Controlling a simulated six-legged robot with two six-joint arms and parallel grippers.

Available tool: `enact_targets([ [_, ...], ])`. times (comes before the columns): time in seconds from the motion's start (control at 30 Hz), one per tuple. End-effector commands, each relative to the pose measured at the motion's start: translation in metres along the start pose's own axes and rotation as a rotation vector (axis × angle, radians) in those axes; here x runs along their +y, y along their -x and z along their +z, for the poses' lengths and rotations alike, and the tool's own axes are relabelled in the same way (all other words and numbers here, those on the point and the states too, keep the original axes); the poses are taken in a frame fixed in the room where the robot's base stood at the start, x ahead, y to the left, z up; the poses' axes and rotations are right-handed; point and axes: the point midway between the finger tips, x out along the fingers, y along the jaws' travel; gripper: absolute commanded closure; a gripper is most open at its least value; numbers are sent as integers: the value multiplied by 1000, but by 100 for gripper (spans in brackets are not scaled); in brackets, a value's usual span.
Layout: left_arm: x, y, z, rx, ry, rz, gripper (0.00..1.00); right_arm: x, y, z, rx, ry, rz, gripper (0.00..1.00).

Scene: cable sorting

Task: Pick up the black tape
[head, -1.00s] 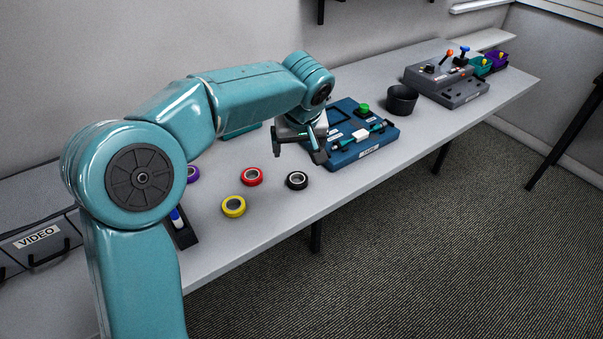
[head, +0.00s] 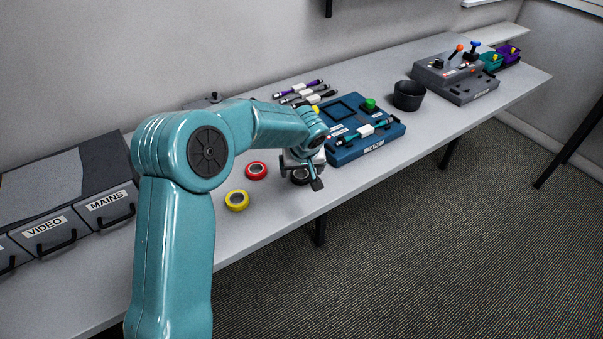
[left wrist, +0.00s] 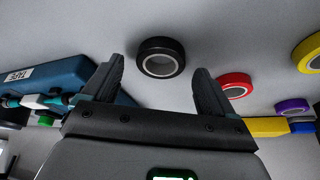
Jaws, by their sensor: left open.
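The black tape (left wrist: 161,46) is a ring lying flat on the table. In the left wrist view it is ahead of and between the two open fingers of my left gripper (left wrist: 157,82), with nothing between them. In the head view my left gripper (head: 299,174) is above the black tape (head: 300,180), and its fingers and wrist cover part of it. The gripper points down, open and empty. Whether a finger touches the tape cannot be told. My right gripper is not in view.
The red tape (head: 256,171) and yellow tape (head: 237,200) lie to the left. A blue board (head: 350,151) stands close on the right, with a black cup (head: 408,96) beyond. Drawers labelled VIDEO and MAINS (head: 108,205) are at left. The table's front edge is near.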

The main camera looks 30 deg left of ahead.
Motion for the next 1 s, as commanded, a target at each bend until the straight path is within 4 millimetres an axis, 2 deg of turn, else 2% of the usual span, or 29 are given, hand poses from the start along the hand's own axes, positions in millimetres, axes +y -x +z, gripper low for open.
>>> enact_targets([
  [0.13,1,-15,-2,2,1,0,13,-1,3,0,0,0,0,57],
  [0.37,1,-17,-2,3,1,1,13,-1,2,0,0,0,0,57],
  [0.47,1,-17,-2,3,1,1,43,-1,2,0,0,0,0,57],
  [0.5,1,-17,-2,2,1,1,55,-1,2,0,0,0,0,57],
  [0.57,1,-17,-2,2,1,1,73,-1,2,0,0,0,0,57],
  [0.87,1,-16,-2,3,1,1,73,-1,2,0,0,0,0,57],
  [1.0,2,-7,-6,5,1,2,73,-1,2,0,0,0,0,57],
])
